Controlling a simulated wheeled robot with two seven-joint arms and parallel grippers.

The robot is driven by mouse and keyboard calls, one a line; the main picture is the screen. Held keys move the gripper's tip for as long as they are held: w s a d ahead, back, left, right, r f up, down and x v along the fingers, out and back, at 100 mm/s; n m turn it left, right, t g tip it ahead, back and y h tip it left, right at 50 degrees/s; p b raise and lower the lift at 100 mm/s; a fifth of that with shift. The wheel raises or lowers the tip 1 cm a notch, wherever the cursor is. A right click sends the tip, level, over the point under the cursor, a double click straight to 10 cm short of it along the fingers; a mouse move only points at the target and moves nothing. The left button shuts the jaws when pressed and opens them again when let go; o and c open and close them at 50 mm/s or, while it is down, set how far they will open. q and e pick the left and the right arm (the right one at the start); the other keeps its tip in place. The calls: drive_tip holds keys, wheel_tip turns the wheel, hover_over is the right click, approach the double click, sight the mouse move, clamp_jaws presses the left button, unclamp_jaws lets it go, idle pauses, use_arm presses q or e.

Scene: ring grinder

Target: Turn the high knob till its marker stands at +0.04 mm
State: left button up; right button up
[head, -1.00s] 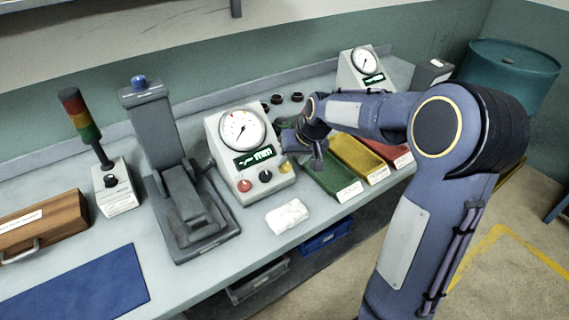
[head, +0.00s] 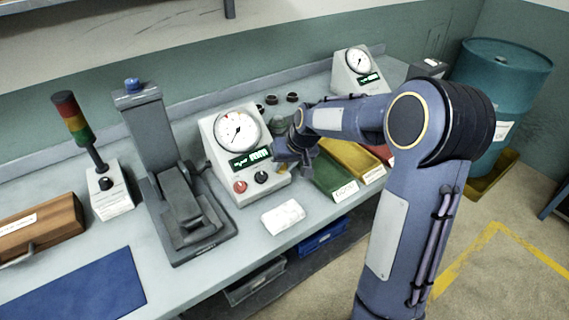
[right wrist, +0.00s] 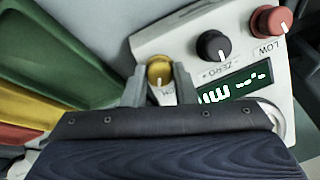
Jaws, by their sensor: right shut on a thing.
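The high knob is the yellow knob (right wrist: 159,70) on the white gauge box (head: 219,163). Its white marker line points toward the bottom edge of the right wrist view, and the label beside it is mostly covered. My right gripper (right wrist: 160,88) is shut on this knob, one finger on each side. In the head view my right gripper (head: 284,163) is at the box's lower right corner and hides most of the knob. The box has a round dial (head: 238,130) and a lit display (head: 250,158), whose figures I cannot read. My left gripper is not in view.
A black zero knob (right wrist: 212,45) and a red low knob (right wrist: 271,21) sit beside the yellow one. Green (head: 334,180) and yellow (head: 352,160) trays lie to the right. A white cloth (head: 283,217) lies in front. A grey stand (head: 165,165) is left of the box.

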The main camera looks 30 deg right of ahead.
drive_tip(key=shift+d+m+t+y+b, duration=0.15)
drive_tip(key=shift+m+y+b, duration=0.2)
drive_tip(key=shift+m, duration=0.95)
drive_tip(key=shift+m+t+y+b, duration=0.15)
drive_tip(key=shift+m+y+b, duration=0.15)
drive_tip(key=shift+m, duration=1)
drive_tip(key=o, duration=1)
drive_tip(key=shift+s, duration=0.1)
drive_tip(key=v, duration=0.7)
drive_tip(key=shift+s+r, duration=0.15)
drive_tip(key=shift+r, duration=0.2)
